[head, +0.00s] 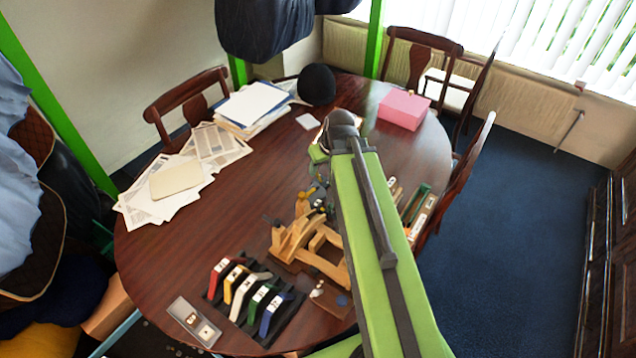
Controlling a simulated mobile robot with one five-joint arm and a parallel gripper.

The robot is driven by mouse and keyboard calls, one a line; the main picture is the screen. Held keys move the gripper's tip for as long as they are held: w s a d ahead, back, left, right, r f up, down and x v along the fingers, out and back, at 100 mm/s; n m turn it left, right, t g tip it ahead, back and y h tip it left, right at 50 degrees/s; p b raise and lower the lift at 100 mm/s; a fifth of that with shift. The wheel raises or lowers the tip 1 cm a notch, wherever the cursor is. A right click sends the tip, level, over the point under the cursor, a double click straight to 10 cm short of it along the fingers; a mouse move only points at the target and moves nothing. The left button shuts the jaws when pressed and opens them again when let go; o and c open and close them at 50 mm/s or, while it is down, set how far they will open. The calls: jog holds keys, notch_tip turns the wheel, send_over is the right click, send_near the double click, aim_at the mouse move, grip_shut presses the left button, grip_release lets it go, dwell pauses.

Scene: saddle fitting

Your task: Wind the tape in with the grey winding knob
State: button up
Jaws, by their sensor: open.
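A wooden saddle-tree frame (300,243) stands on the front middle of the table, with small dark and brass-coloured parts at its upper end. My green arm crosses the picture from the bottom right and bends down at its far end. My gripper (319,186) shows only as small grey parts left of the arm, close to the upper end of the wooden frame. It is open, and I see nothing held in it. The grey winding knob and the tape cannot be told apart at this size; my arm covers part of this area.
A black rack (276,331) with several coloured strap pieces lies at the front left, beside a grey tray (181,309). A pink box (403,109) and papers (207,146) lie farther back. Chairs surround the table. The left-middle tabletop is clear.

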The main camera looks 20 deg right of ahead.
aim_at(316, 185)
jog(key=shift+t, duration=0.3)
jog(key=b+x, duration=0.5)
jog(key=d+b+x, duration=0.1)
jog(key=b+x, duration=1)
jog(key=x, duration=0.1)
jog(key=shift+w+d+f, duration=0.2)
jog(key=shift+w+d, duration=0.05)
jog(key=shift+w, duration=0.1)
jog(key=shift+r, duration=0.1)
grip_shut()
